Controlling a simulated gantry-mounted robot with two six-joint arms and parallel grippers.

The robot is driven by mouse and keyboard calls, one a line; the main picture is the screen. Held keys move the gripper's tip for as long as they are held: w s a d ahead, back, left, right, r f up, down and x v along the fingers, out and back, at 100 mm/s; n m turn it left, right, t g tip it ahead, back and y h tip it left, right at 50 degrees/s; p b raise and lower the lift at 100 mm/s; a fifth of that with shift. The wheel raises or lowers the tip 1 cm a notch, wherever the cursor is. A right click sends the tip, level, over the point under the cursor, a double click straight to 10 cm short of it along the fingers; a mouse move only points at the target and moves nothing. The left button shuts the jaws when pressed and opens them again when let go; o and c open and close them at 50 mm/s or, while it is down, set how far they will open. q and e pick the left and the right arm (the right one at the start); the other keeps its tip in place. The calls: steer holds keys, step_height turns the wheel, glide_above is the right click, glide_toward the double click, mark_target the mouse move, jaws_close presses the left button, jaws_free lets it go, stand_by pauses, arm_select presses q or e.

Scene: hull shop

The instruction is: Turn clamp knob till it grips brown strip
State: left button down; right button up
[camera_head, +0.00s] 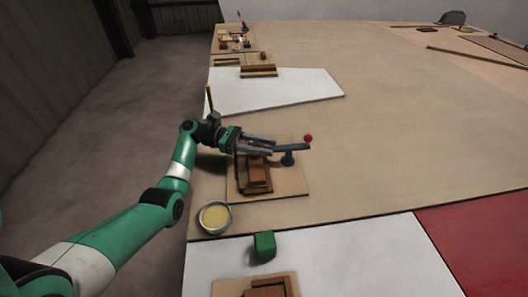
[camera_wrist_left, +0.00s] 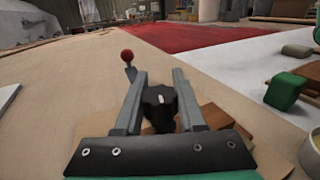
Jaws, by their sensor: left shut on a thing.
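My left gripper (camera_head: 273,145) reaches in from the left over a wooden board (camera_head: 291,182) that carries a clamp fixture. In the left wrist view its two fingers (camera_wrist_left: 160,76) stand either side of a black knob (camera_wrist_left: 160,104) and are shut on it. A clamp arm (camera_head: 294,147) runs right from the fingers, with a red ball (camera_head: 308,139) at its end; the ball also shows in the left wrist view (camera_wrist_left: 127,56). Brown wooden pieces (camera_head: 258,172) lie under the gripper. I cannot tell whether the clamp touches the brown strip, as the gripper hides the contact.
A round tin with yellowish contents (camera_head: 214,217) stands at the bench's near left edge. A green block (camera_head: 264,245) sits on the white panel (camera_head: 340,255) in front. A second white panel (camera_head: 270,92) lies behind.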

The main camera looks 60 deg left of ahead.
arm_select(q)
steer(key=shift+r, duration=0.1)
steer(key=c, duration=0.5)
jaws_free()
steer(key=shift+w+d, duration=0.1)
steer(key=v, duration=1)
steer(key=shift+s+a, duration=0.25)
steer(key=shift+a, duration=0.1)
steer(key=shift+s+a, duration=0.3)
steer(key=shift+s, duration=0.1)
